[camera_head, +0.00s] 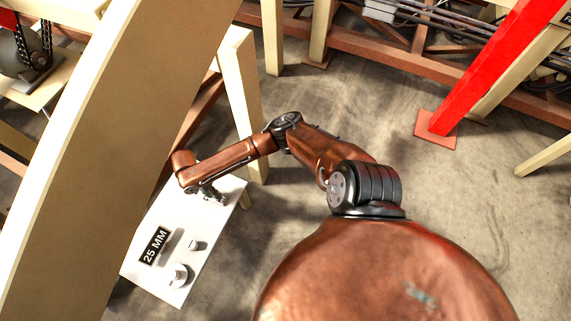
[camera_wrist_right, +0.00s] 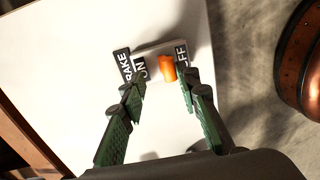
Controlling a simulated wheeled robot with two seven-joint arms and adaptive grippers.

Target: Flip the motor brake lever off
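The orange brake lever (camera_wrist_right: 167,69) shows in the right wrist view on a small pale plate between the ON label (camera_wrist_right: 140,68) and the OFF label (camera_wrist_right: 181,54). It appears closer to the OFF label; its exact lean is hard to tell. A BRAKE label (camera_wrist_right: 123,65) is left of ON. My right gripper (camera_wrist_right: 162,84) is open, its green-padded fingers apart on either side of the lever, with gaps visible. In the head view my right gripper (camera_head: 213,195) is over the far end of the white panel (camera_head: 150,277) and hides the lever. My left gripper is not in view.
The panel also carries a 25 MM label (camera_head: 155,246), a round knob (camera_head: 179,274) and a smaller knob (camera_head: 194,245). A large cream beam (camera_head: 110,130) covers the left side. A cream post (camera_head: 240,100) stands behind the panel. Concrete floor is open to the right.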

